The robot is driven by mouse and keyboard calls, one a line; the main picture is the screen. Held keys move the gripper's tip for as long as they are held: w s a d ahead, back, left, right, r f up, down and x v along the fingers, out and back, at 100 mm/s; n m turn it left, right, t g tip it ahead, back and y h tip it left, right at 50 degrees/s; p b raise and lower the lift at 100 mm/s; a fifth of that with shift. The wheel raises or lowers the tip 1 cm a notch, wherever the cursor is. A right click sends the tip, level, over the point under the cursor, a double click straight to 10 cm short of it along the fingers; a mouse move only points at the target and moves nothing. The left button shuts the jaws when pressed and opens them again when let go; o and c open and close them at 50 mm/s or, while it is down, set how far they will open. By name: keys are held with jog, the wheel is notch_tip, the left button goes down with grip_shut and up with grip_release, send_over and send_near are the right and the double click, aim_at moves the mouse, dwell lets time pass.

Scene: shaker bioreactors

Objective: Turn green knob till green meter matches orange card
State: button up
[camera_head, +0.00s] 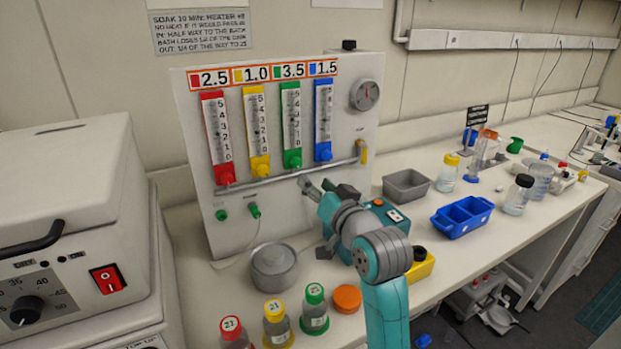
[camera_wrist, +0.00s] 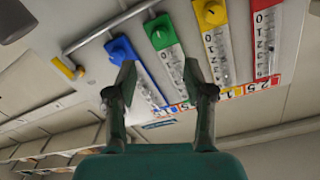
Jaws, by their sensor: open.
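The panel (camera_head: 280,205) bears red, yellow, green and blue meters, each with a knob at its base. The green meter (camera_head: 291,115) stands third from the left; the green knob (camera_head: 292,159) is under it. The orange card (camera_head: 290,71) above it reads 3.5 for green. The green meter's float level is too small to read surely. My gripper (camera_head: 318,189) is open and empty, below the green and blue knobs. The wrist view is upside down; there the green knob (camera_wrist: 161,38) lies just beyond and between the fingertips (camera_wrist: 160,74), apart from them.
A metal rail (camera_head: 290,175) crosses the panel just below the knobs. The blue knob (camera_wrist: 120,50) is close beside the green one, the yellow knob (camera_wrist: 211,13) on its other side. A grey pot (camera_head: 274,268) and capped bottles (camera_head: 314,308) stand in front of the panel.

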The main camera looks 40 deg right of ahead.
aim_at(298, 164)
jog(key=shift+s+a, duration=0.1)
jog(key=shift+s, duration=0.1)
jog(key=w+d+n, duration=0.1)
jog(key=w, duration=0.2)
jog(key=w+d+n, duration=0.1)
jog(key=w+n, duration=0.1)
jog(key=w, duration=0.2)
jog(key=w+d+n, duration=0.1)
jog(key=w+n, duration=0.1)
jog(key=w, duration=0.2)
jog(key=shift+d, duration=0.3)
dwell(0.3)
grip_shut()
